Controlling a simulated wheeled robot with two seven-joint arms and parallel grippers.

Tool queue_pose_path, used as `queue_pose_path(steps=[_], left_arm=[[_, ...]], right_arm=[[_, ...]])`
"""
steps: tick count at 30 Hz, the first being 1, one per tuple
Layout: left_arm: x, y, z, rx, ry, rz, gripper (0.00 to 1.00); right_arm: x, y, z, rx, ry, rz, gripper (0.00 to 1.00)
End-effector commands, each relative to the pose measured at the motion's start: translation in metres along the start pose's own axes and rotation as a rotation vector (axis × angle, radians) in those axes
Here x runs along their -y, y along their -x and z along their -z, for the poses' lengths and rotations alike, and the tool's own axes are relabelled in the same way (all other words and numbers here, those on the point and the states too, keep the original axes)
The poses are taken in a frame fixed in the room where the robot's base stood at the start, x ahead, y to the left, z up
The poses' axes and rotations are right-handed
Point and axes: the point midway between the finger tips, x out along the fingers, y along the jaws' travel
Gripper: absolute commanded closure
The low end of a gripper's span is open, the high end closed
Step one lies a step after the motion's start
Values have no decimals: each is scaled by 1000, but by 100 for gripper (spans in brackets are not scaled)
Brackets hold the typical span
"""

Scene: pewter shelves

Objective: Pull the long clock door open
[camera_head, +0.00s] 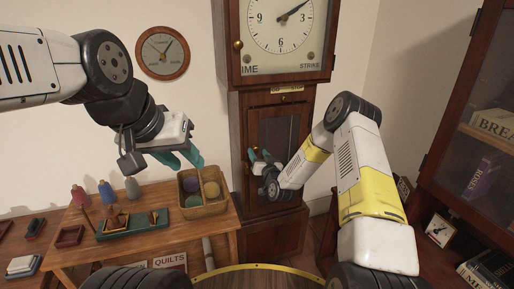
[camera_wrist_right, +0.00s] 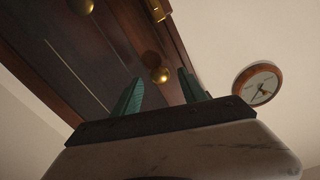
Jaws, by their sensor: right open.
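The tall wooden clock stands at the back. Its long door (camera_head: 281,125), with a dark glass panel, is shut below the clock face. My right gripper (camera_head: 260,155) is open in front of the door's left side. In the right wrist view a round brass knob (camera_wrist_right: 160,75) shows between the two teal fingers of my right gripper (camera_wrist_right: 157,88). I cannot tell whether the fingers touch it. In the head view the knob is hidden or too small to tell. My left gripper (camera_head: 180,157) is open and empty above the side table, well left of the clock.
A wooden table (camera_head: 205,222) at the left holds a basket (camera_head: 203,207), a green tray (camera_head: 135,228) and spools. The clock-face door above has its own brass knob (camera_head: 238,45). A bookcase (camera_head: 445,120) stands at the right. A round wall clock (camera_head: 162,53) hangs at the left.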

Motion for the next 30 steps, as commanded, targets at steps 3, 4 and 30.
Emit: queue_pose_path(steps=[3,4,30], left_arm=[[0,0,0,0,0,0,64],[0,0,0,0,0,0,64],[0,0,0,0,0,0,64]], right_arm=[[0,-14,0,-1,0,0,50],[0,-16,0,0,0,1,50],[0,-21,0,1,0,0,100]])
